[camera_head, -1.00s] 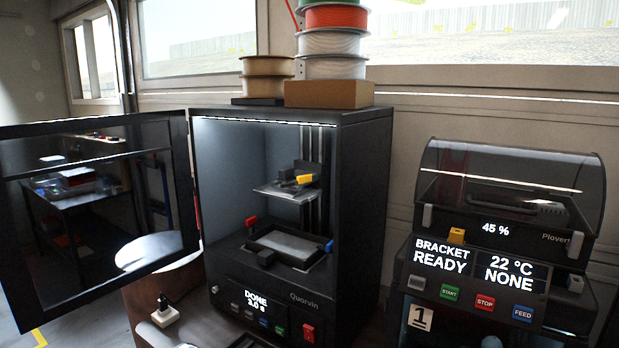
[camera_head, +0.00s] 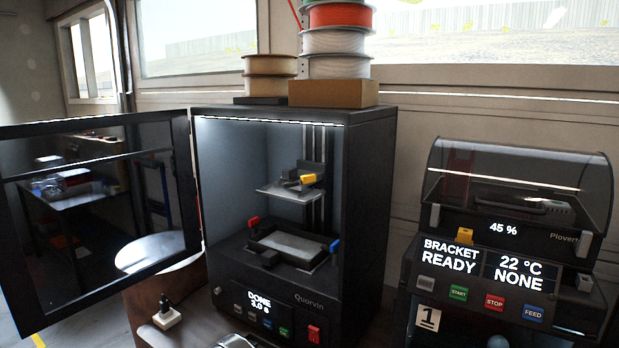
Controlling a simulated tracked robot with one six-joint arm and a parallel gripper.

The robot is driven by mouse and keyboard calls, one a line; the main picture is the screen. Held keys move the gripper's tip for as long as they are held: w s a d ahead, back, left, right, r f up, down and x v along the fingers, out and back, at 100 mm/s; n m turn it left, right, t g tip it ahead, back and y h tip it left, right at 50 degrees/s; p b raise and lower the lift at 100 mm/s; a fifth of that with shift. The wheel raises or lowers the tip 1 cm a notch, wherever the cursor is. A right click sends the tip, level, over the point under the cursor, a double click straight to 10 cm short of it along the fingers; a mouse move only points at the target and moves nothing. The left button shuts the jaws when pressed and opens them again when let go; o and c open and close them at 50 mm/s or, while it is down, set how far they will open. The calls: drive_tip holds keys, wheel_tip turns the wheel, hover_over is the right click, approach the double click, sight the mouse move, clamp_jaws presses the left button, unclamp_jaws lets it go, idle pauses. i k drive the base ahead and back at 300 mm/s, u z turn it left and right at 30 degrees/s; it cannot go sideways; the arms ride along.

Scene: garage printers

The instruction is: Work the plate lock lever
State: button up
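The Quorvin printer (camera_head: 369,210) stands in the middle with its door (camera_head: 96,296) swung open to the left. Inside, a grey build plate (camera_head: 287,196) hangs on the upright column. A small yellow lever (camera_head: 309,179) sits on top of the plate's dark holder, pointing to the right; I cannot tell whether it is locked. Below is a black tray (camera_head: 262,249) with a red tab (camera_head: 253,222) at left and a blue tab (camera_head: 335,245) at right. The screen (camera_head: 259,302) reads DONE. My gripper is not recognisable in view; only a rounded grey piece shows at the bottom edge.
The Plovert printer (camera_head: 548,262) stands at the right with its clear lid down. Filament spools (camera_head: 338,41) and a cardboard box (camera_head: 333,93) sit on the Quorvin printer. A plug (camera_head: 166,316) lies at its front left. The printer's front opening is unobstructed.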

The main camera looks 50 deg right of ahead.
sight(311, 178)
drive_tip(key=i, duration=1)
